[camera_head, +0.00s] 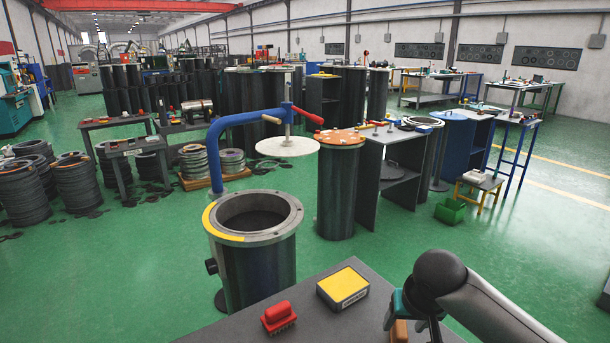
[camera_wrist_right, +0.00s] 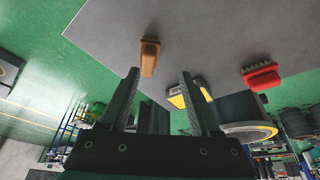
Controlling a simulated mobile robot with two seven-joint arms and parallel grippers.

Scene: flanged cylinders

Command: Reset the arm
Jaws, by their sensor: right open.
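My right arm (camera_head: 485,303) reaches in from the lower right of the head view, over the right part of the grey table. Its dark wrist hides part of the tabletop. In the right wrist view my right gripper (camera_wrist_right: 160,73) has its two fingers apart, with nothing held between them. A brown-handled brush (camera_wrist_right: 150,57) lies on the table beyond the fingertips and shows between them. It is partly visible in the head view (camera_head: 400,331) beside the arm. My left gripper is not in view.
On the grey table (camera_head: 235,332) lie a red brush (camera_head: 279,318) and a yellow-topped box (camera_head: 343,288). Behind it stands an open flanged cylinder (camera_head: 255,255) with a blue swing arm (camera_head: 213,145) and a white disc lid (camera_head: 287,146).

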